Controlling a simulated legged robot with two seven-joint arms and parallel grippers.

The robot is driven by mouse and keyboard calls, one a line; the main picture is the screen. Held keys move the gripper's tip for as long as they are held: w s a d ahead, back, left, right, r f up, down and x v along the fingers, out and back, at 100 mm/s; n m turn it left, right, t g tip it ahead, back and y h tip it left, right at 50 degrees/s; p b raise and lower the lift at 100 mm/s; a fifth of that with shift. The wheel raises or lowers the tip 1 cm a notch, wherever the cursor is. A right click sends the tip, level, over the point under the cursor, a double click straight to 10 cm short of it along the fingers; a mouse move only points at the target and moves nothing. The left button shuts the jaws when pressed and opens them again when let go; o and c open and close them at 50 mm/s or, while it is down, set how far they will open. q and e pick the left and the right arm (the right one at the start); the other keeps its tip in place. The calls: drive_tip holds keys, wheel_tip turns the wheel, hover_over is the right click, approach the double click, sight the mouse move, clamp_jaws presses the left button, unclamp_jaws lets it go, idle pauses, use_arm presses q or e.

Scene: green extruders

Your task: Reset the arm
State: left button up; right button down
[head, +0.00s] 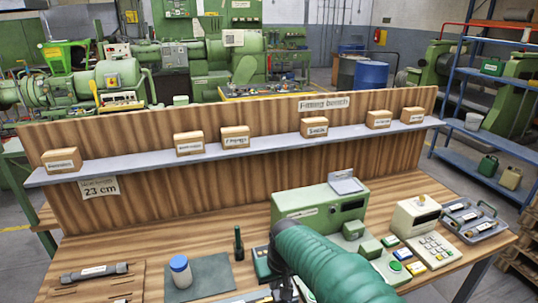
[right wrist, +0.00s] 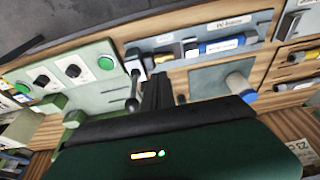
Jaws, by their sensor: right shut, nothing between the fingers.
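My right arm comes in from the bottom of the head view in a green ribbed sleeve. Its gripper (head: 284,290) is at the lower edge, low over the front of the bench (head: 130,247), partly cut off by the frame. In the right wrist view the dark fingers of the right gripper (right wrist: 158,92) are together and hold nothing. They point over the bench top, between a green control panel (right wrist: 90,75) and a blue-grey tray (right wrist: 205,45). My left gripper is in neither view.
A green machine (head: 318,207) stands behind my right arm. A white bottle with blue cap (head: 181,272) stands on a dark mat (head: 212,273). A keypad device (head: 415,217) and grey case (head: 474,219) are at the right. Several boxes line the shelf (head: 270,147).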

drive_tip(key=s+d+f+m, duration=0.1)
drive_tip(key=s+d+f, duration=0.2)
drive_tip(key=s+d, duration=0.6)
drive_tip(key=s+d+f+m+h, duration=0.1)
drive_tip(key=s+d+f, duration=0.3)
drive_tip(key=s+d, duration=0.5)
drive_tip(key=s+m, duration=0.1)
drive_tip(key=s, duration=0.2)
drive_tip(key=shift+d+f+g, duration=0.15)
drive_tip(key=shift+d+g, duration=0.1)
drive_tip(key=shift+g, duration=0.05)
